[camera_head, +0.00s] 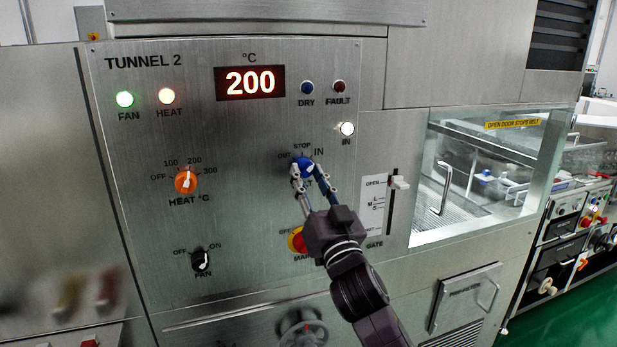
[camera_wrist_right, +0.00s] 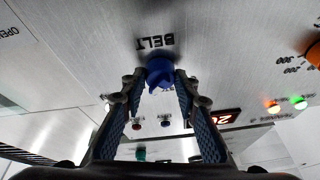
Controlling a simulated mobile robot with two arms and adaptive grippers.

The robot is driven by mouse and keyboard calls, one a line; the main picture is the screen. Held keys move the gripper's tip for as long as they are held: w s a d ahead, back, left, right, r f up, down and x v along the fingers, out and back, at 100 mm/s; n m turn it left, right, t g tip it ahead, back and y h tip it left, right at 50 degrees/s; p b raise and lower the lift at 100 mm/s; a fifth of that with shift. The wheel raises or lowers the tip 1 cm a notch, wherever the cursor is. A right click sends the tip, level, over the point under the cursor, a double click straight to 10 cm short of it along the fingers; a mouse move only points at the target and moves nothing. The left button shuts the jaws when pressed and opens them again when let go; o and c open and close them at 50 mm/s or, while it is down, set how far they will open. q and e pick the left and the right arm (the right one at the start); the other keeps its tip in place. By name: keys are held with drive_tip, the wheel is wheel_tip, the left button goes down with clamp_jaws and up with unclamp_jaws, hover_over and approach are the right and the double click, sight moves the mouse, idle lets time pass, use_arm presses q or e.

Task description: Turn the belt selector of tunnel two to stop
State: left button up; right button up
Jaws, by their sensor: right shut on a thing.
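The panel marked TUNNEL 2 (camera_head: 250,215) faces me. Its blue belt selector (camera_head: 304,163) sits right of centre, with the labels OUT, STOP and IN around its top. My right gripper (camera_head: 309,178) is shut on the blue selector, one finger on each side. In the right wrist view the selector (camera_wrist_right: 159,70) sits between the fingertips, below the upside-down word BELT. The fingers partly hide the knob, and I cannot tell clearly where its pointer stands. The white IN lamp (camera_head: 346,129) is lit. My left gripper is not in view.
A red and yellow main switch (camera_head: 297,241) is just below my gripper. The orange heat knob (camera_head: 186,180) and black fan knob (camera_head: 201,261) are left. The gate lever (camera_head: 399,183) and a glass window (camera_head: 470,185) are right. The display (camera_head: 250,82) reads 200.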

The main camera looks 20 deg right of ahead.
drive_tip(key=n+y+p, duration=0.1)
drive_tip(key=n, duration=0.1)
drive_tip(key=n+y+p, duration=0.1)
drive_tip(key=n+p, duration=0.1)
drive_tip(key=n, duration=0.1)
drive_tip(key=n+y+p, duration=0.1)
drive_tip(key=n, duration=0.1)
drive_tip(key=shift+d+r+g+y+p, duration=0.25)
drive_tip(key=shift+r+g+y+p, duration=0.05)
drive_tip(key=shift+g+y+p, duration=0.1)
drive_tip(key=shift+f+n+g+y+p, duration=0.1)
drive_tip(key=shift+n+g+y+p, duration=0.35)
drive_tip(key=shift+n+p, duration=0.7)
drive_tip(key=shift+n+g+y+p, duration=0.25)
drive_tip(key=shift+n+y+p, duration=0.35)
drive_tip(key=shift+n, duration=0.95)
drive_tip(key=shift+d, duration=0.1)
drive_tip(key=o, duration=1.1)
drive_tip(key=shift+o, duration=0.2)
drive_tip(key=shift+f, duration=0.1)
